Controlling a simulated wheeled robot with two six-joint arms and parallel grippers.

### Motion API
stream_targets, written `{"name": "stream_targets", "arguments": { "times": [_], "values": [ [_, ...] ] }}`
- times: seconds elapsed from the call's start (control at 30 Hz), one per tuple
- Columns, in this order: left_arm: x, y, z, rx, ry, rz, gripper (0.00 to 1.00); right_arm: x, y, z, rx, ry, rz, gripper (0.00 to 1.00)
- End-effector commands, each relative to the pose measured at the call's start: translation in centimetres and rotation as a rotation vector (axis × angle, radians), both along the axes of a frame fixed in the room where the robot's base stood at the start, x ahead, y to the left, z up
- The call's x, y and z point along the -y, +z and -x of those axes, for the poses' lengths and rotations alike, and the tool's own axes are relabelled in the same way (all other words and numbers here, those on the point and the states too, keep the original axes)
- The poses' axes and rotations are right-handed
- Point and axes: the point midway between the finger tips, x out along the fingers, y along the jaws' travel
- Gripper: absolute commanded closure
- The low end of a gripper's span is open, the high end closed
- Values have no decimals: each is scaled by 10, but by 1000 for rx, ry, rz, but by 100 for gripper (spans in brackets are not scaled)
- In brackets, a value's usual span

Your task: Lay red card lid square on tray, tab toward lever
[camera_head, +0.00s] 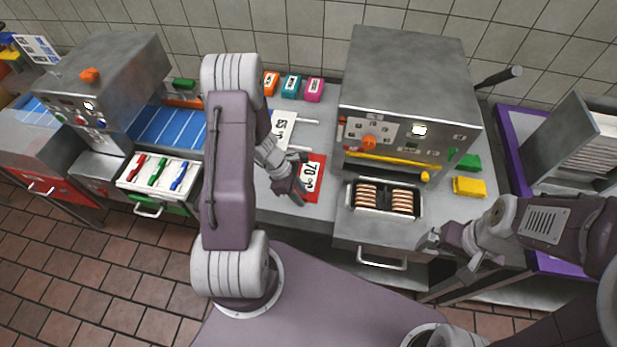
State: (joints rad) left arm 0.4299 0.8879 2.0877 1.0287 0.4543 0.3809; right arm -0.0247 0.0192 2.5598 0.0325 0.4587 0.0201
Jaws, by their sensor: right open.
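A red card (319,165) with a white panel marked "70" lies flat on the grey counter, left of the steel machine. My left gripper (296,187) is over the card's left side and hides part of it. I cannot tell whether its fingers touch or hold the card. A dark tray (387,213) with two stacks of round cream sandwiches sits uncovered below the machine's yellow bar. A lever (499,77) with a dark handle sticks out from the machine's right side. My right gripper (449,254) is open and empty in front of the counter's right part. I cannot make out the card's tab.
A white card (283,128) lies behind the red one. Orange, teal and pink (314,89) boxes stand at the back. Green and yellow (469,187) blocks lie right of the tray. A white holder (158,174) with coloured clips is left. The steel machine (411,87) overhangs behind the tray.

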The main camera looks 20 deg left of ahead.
Motion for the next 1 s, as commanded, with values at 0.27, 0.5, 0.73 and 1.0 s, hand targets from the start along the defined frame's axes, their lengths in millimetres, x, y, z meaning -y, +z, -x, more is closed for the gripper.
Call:
{"name": "stream_targets", "arguments": {
  "times": [0.27,0.5,0.73,1.0],
  "values": [
    [2,-7,-1,1,0,-1,70,0,-1,0,0,0,0,0],
    [2,-7,-1,1,0,-1,100,0,-1,0,0,0,0,0],
    [2,-5,-1,2,0,-1,100,0,-1,0,0,0,0,0],
    [2,53,-2,6,-1,-4,100,0,12,0,0,0,0,0]
  ]
}}
